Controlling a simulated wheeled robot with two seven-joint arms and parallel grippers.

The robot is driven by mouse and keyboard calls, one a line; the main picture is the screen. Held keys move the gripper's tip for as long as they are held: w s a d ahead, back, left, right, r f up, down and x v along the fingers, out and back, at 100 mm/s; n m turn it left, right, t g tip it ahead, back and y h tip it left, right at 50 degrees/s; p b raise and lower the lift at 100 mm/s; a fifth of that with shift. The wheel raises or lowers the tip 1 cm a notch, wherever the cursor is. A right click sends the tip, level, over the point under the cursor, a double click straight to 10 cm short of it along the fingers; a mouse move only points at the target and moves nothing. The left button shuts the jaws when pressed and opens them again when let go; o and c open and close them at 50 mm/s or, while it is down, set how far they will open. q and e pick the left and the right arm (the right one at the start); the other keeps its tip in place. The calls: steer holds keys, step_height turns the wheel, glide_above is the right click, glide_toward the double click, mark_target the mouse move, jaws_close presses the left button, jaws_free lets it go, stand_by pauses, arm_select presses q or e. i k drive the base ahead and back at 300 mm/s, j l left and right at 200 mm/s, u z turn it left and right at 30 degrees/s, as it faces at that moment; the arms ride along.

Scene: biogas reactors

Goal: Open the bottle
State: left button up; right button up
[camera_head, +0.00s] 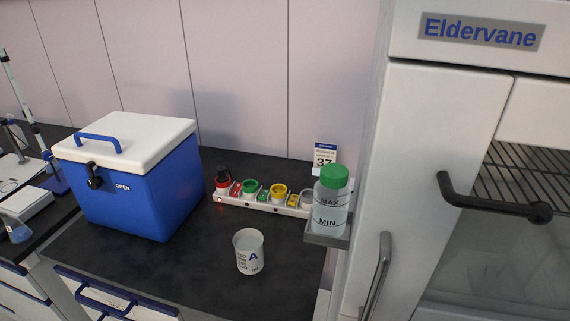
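The bottle (330,208) is clear, with MAX and MIN marks on its side. It stands upright on a small grey shelf (326,240) beside the white cabinet. Its green cap (334,176) sits on top of it. Neither of my grippers shows in the head view, and nothing touches the bottle.
A white cup marked A (248,251) stands on the dark counter (200,262). A blue cooler with a white lid (135,180) is at the left. A strip with coloured round sockets (262,197) lies behind the cup.

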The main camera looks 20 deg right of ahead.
mark_target(330, 205)
steer(key=j+z, duration=0.15)
steer(key=z, duration=0.4)
steer(key=j+z, duration=0.3)
steer(key=j, duration=0.15)
steer(key=j+z, duration=0.3)
steer(key=j, duration=0.2)
steer(key=k+j, duration=0.1)
steer(key=j, duration=0.35)
steer(key=k+j+z, duration=0.1)
steer(key=j, duration=0.35)
steer(key=k+j, duration=0.1)
steer(key=j, duration=0.35)
steer(key=k+j+z, duration=0.1)
steer(key=j, duration=0.35)
steer(key=k+j, duration=0.1)
steer(key=j, duration=0.3)
